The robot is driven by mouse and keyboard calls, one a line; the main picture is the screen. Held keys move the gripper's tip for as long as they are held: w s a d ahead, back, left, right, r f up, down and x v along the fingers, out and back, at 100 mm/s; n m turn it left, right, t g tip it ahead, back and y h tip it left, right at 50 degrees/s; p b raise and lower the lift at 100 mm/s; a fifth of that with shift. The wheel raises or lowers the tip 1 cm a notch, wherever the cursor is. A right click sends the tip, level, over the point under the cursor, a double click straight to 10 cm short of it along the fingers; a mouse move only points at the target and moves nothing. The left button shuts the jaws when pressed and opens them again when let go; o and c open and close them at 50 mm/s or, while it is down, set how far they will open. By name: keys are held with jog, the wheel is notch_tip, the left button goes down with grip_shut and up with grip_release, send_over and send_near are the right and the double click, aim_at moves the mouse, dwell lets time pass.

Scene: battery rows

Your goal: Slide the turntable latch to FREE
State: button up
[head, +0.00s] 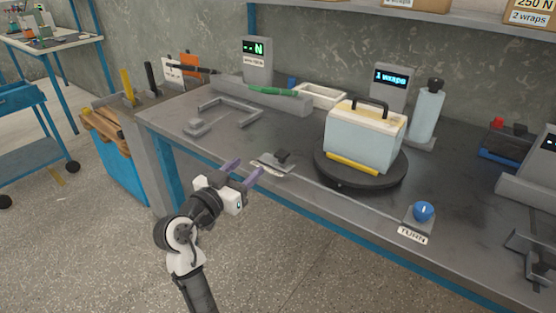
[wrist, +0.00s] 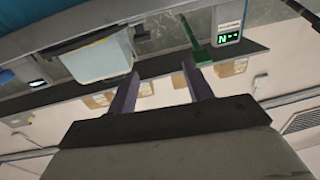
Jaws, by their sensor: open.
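The turntable latch (head: 280,157) is a small dark knob on a metal plate at the bench's front edge, left of the turntable. Its label is too small to read. The round black turntable (head: 390,178) carries a pale blue battery (head: 360,140) with a cream top, black handle and yellow strip. My gripper (head: 245,167) is open and empty, its two purple fingers just left of the latch and apart from it. In the wrist view, which is upside down, the open fingers (wrist: 160,75) have nothing between them and the battery (wrist: 100,60) shows beyond; I cannot make out the latch there.
A blue ball knob (head: 423,211) labelled TURN stands at the front edge, right of the turntable. A green-handled tool (head: 270,91) rests on a grey block behind. A grey bracket (head: 215,112) lies at left.

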aim_at(286, 151)
jog(key=shift+m+g+h, duration=0.5)
jog(key=shift+g+h, duration=0.1)
jog(key=x, duration=0.5)
jog(key=d+f+p+x, duration=0.1)
jog(key=x, duration=0.3)
jog(key=s+p+x, duration=0.1)
jog(key=x, duration=0.4)
jog(key=shift+w+d+f, duration=0.35)
jog(key=shift+d+f, duration=0.05)
jog(key=shift+c, duration=0.3)
